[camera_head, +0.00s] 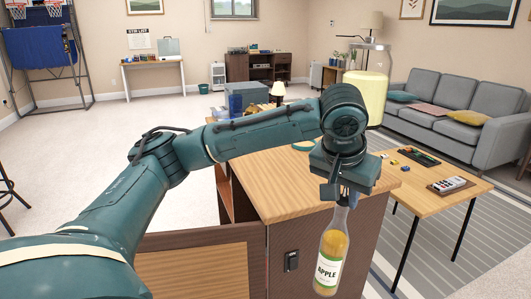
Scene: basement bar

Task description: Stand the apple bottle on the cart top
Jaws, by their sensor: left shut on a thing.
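My left gripper (342,188) points down and is shut on the neck of the apple bottle (334,246). The bottle is clear with amber contents and a white label reading APPLE. It hangs nearly upright, leaning slightly, and shows in front of the brown side of a wood-topped unit (275,191). I cannot tell whether this unit is the cart. The gripper hides the top of the bottle. My right gripper is not in view.
My left arm crosses over the unit's top. A low table (428,180) with small items stands at right, before a grey sofa (459,105). Open carpet lies at left.

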